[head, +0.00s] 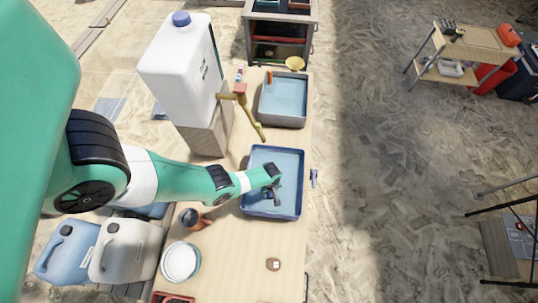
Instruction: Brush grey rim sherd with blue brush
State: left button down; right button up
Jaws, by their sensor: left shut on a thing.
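My left gripper (275,188) reaches in from the left and is over the blue basin (259,210). It is shut on a small dark thing; the gripper hides most of it and I cannot tell whether it is the grey rim sherd. A small blue item that looks like the blue brush (313,178) lies on the table, just right of the basin and apart from my gripper. A small brown piece with a pale spot (273,264) lies on the bare table towards the front. My right gripper is not in view.
A grey basin of water (304,103) stands behind the blue one, beside a yellowish tap (253,117) and large white canister (182,70). A brown cup (190,218) and white round container (180,262) stand left. The table's front right is mostly clear.

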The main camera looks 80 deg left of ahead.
pick_arm(q)
jog(key=shift+w+d+b, duration=0.4)
jog(key=shift+w+d, duration=0.7)
jog(key=shift+w, duration=0.2)
jog(key=shift+s+a+p, duration=0.35)
jog(key=shift+s+a, duration=0.4)
jog(key=shift+s, duration=0.15)
jog(key=shift+s+a+f, duration=0.15)
jog(key=shift+s+a, duration=0.45)
jog(key=shift+s, duration=0.2)
jog(key=shift+w+d+b, duration=0.2)
jog(key=shift+w+d, duration=0.5)
jog(key=shift+w, duration=0.15)
jog(key=shift+w+d+b, duration=0.15)
jog(key=shift+w+d, duration=0.5)
jog(key=shift+w, duration=0.2)
jog(key=shift+s+a+p, duration=0.55)
jog(key=shift+s+a, duration=0.7)
jog(key=shift+s, duration=0.2)
jog(key=shift+s+a, duration=0.15)
jog(key=shift+s, duration=0.05)
jog(key=shift+w, duration=0.1)
jog(key=shift+w+d+r+b, duration=0.2)
jog(key=shift+w+d+b, duration=0.3)
jog(key=shift+w+d, duration=1)
